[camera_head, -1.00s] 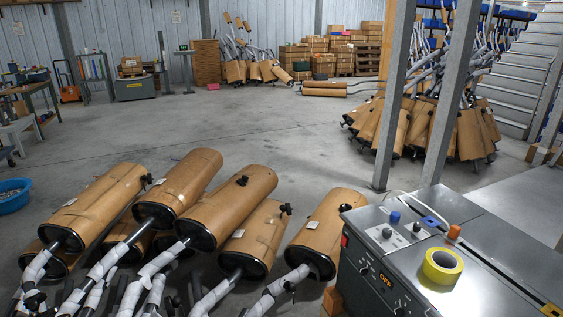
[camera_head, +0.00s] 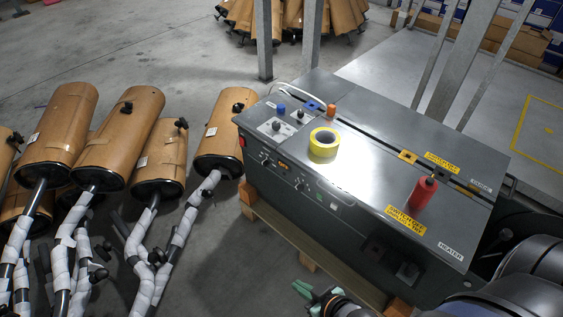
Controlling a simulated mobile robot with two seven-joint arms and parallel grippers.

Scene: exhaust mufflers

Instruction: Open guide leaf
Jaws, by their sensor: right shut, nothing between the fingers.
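The grey strapping-type machine (camera_head: 370,185) stands right of centre, with a long dark slot across its top. A small blue plate (camera_head: 312,104) and an orange plate (camera_head: 407,156) lie along that slot; I cannot tell which part, if any, is the guide leaf. My right gripper (camera_head: 308,292), with green fingertips, is at the bottom edge, in front of and below the machine's top. Its fingers are shut and empty, apart from the machine's top. My left gripper is out of view.
A yellow tape roll (camera_head: 324,142), a red bottle (camera_head: 423,191) and an orange knob (camera_head: 331,110) are on the machine's top. Wrapped mufflers (camera_head: 120,140) crowd the floor to the left. A steel post (camera_head: 264,40) stands behind. Floor beyond the mufflers is open.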

